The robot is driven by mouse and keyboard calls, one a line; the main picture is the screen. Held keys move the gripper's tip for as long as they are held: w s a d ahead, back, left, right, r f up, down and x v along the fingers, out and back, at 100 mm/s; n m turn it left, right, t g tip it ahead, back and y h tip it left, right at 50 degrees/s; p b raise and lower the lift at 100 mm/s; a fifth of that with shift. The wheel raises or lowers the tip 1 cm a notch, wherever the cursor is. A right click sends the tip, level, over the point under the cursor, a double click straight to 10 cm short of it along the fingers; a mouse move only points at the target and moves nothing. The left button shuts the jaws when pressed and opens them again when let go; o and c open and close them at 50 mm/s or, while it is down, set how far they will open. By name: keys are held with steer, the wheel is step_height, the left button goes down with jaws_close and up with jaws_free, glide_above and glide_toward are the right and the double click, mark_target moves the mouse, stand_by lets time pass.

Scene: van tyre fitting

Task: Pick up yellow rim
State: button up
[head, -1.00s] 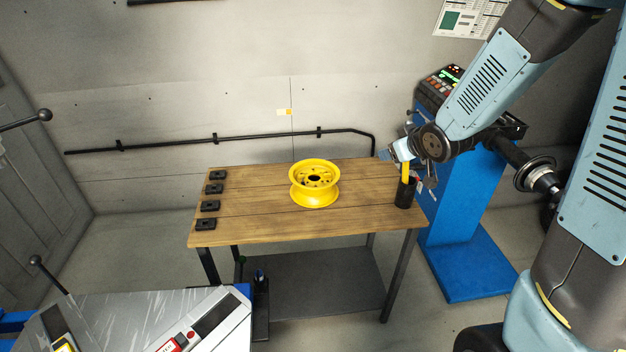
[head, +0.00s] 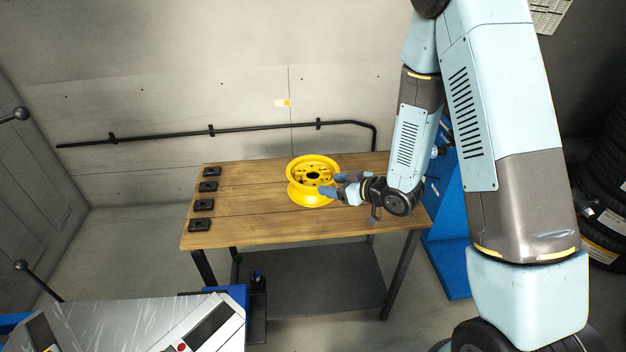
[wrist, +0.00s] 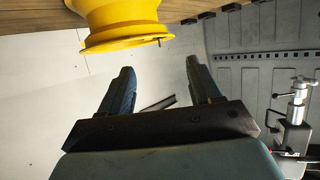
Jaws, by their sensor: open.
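The yellow rim (head: 313,179) lies flat on the wooden table, right of its middle. It also shows at the top of the wrist view (wrist: 125,30), partly cut off by the frame edge. My gripper (head: 334,184) is at the right side of the rim, close to it in the head view. In the wrist view my gripper (wrist: 158,85) is open, with two dark fingers apart and nothing between them. The rim shows beyond the fingertips there. I cannot tell whether a finger touches the rim.
The wooden table (head: 240,225) has several black square blocks (head: 204,205) along its left edge. A blue machine (head: 445,250) stands behind my arm at the right. Tyres (head: 605,170) are stacked at the far right. A grey machine (head: 130,320) is at the front left. The table between blocks and rim is clear.

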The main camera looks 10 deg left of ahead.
glide_toward(293, 180)
steer(key=w+f, duration=0.1)
steer(key=w, duration=0.1)
steer(key=shift+s+a+x, duration=0.1)
steer(key=shift+s+x, duration=0.05)
steer(key=shift+x, duration=0.8)
steer(key=shift+s+a+x, duration=0.1)
steer(key=shift+x, duration=0.85)
steer(key=shift+s+a+x, duration=0.1)
steer(key=shift+s+x, duration=0.05)
steer(key=shift+x, duration=0.8)
steer(key=shift+d, duration=0.1)
jaws_close()
